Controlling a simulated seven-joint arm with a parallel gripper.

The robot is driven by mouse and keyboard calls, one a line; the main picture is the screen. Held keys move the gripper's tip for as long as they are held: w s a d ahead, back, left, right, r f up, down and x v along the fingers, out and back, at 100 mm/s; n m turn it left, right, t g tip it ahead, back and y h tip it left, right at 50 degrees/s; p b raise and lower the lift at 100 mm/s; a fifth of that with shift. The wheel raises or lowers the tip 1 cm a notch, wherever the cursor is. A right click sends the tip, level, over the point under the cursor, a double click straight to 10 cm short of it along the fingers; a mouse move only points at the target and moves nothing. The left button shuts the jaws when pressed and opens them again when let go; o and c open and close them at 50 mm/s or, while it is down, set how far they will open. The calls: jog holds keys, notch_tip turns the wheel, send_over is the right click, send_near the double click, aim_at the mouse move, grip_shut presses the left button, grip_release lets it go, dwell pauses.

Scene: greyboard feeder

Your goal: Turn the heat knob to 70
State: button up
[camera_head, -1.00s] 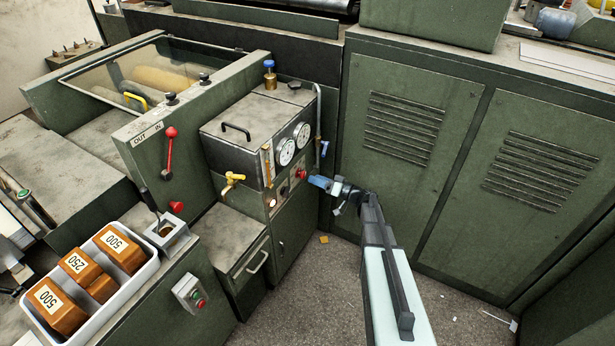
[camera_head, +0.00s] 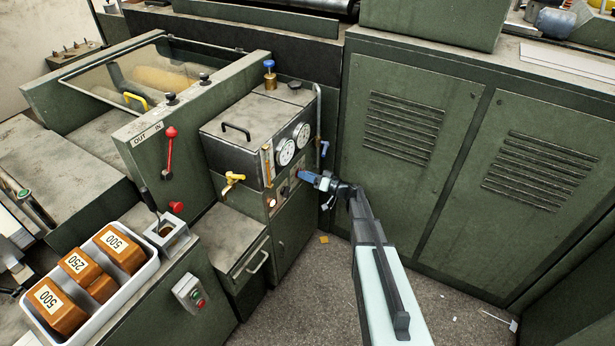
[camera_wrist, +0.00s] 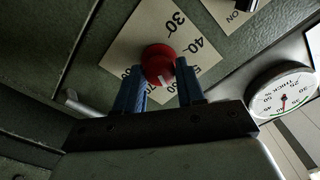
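The red heat knob (camera_wrist: 158,64) sits on a pale scale plate (camera_wrist: 137,45) with 30 and 40 readable above and right of it; other numbers are partly hidden by my fingers. In the head view my gripper (camera_head: 303,175) reaches the front of the green control box from the right and mostly hides the knob.
A yellow tap (camera_head: 231,183) sticks out at the left. A drawer cabinet (camera_head: 246,262) stands below left. The floor (camera_head: 300,310) in front is mostly clear.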

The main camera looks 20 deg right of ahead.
jog(key=c, duration=0.6)
jog(key=shift+c, duration=0.2)
jog(key=shift+f+m, duration=0.1)
jog(key=shift+m, duration=4.2)
jog(key=o, duration=1.1)
jog(key=shift+c, duration=0.2)
